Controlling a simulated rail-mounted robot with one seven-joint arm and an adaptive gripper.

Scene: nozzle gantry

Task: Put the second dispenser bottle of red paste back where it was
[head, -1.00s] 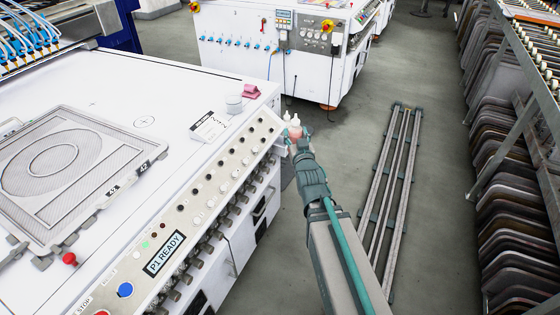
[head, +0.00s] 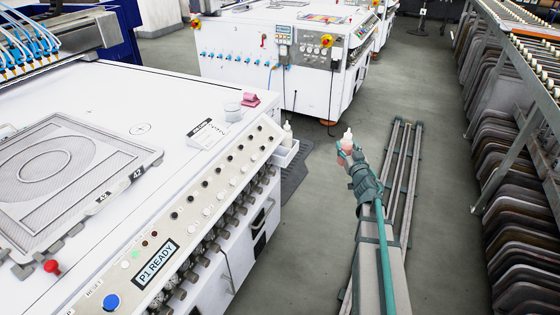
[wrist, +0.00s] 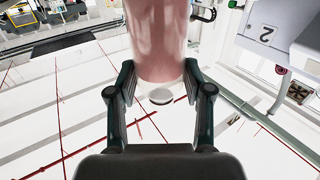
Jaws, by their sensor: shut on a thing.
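A dispenser bottle of red paste with a white tip (head: 347,137) is upright in my gripper (head: 345,154), out over the aisle to the right of the white machine. In the wrist view the bottle's translucent pink body (wrist: 160,38) fills the space between my gripper's fingers (wrist: 160,80), which are shut on it. Another white-tipped bottle (head: 288,134) stands in a small white holder (head: 285,155) on the machine's right end. My gripper is clear of this holder, with a gap of floor between them. The lower part of the standing bottle is hidden by the holder's wall.
The control panel (head: 180,225) with buttons and knobs runs along the machine's front edge. Floor rails (head: 405,165) and a rack of trays (head: 500,170) are to the right.

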